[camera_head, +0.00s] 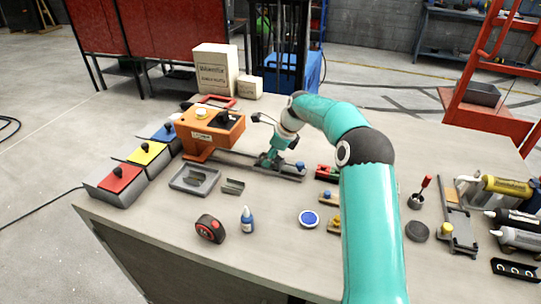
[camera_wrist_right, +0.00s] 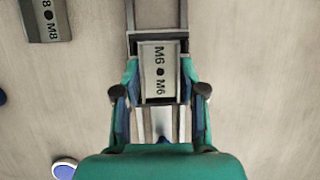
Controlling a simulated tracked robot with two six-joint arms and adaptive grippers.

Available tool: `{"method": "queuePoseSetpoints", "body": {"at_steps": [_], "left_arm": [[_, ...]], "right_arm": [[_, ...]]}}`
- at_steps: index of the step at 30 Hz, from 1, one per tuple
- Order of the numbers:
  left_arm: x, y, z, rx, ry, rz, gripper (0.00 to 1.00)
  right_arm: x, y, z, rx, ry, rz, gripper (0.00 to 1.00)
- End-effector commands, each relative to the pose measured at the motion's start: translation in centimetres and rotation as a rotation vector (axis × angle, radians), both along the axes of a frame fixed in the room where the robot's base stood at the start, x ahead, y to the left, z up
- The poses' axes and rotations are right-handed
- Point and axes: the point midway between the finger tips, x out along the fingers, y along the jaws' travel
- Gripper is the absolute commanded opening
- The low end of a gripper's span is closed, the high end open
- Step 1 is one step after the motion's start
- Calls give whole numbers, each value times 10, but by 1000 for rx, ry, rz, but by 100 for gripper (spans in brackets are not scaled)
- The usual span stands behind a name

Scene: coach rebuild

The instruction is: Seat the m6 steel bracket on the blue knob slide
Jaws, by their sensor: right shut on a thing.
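The m6 steel bracket (camera_wrist_right: 160,72), a grey piece marked M6 twice, is between the fingers of my right gripper (camera_wrist_right: 159,92) in the right wrist view. It lines up with the rail below; I cannot tell whether it touches it. In the head view my right gripper (camera_head: 270,160) is low over the steel rail (camera_head: 240,161), and the bracket is hard to make out there. A blue knob (camera_head: 300,166) shows at the rail's right end, just right of the gripper. The slide under the bracket is mostly hidden. My left gripper is not in view.
An orange machine (camera_head: 208,130) stands at the rail's left end. The M8 bracket (camera_head: 233,186) and a grey tray (camera_head: 194,180) lie in front of it. Red, yellow and blue bins line the left edge.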

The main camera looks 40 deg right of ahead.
Motion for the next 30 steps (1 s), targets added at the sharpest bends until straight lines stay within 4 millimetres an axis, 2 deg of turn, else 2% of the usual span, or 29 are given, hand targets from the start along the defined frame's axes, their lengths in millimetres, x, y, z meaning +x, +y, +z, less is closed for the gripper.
{"method": "queuePoseSetpoints", "body": {"at_steps": [8,9,14,20,21,24,25,30], "left_arm": [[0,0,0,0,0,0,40],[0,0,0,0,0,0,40],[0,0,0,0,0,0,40],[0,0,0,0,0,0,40],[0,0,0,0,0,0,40],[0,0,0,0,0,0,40],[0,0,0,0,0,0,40],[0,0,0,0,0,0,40]], "right_arm": [[0,0,0,0,0,0,4],[0,0,0,0,0,0,43],[0,0,0,0,0,0,69],[0,0,0,1,0,0,70],[0,0,0,1,0,0,72],[0,1,0,1,0,0,89],[0,1,0,1,0,0,91],[0,1,0,1,0,0,91]]}}
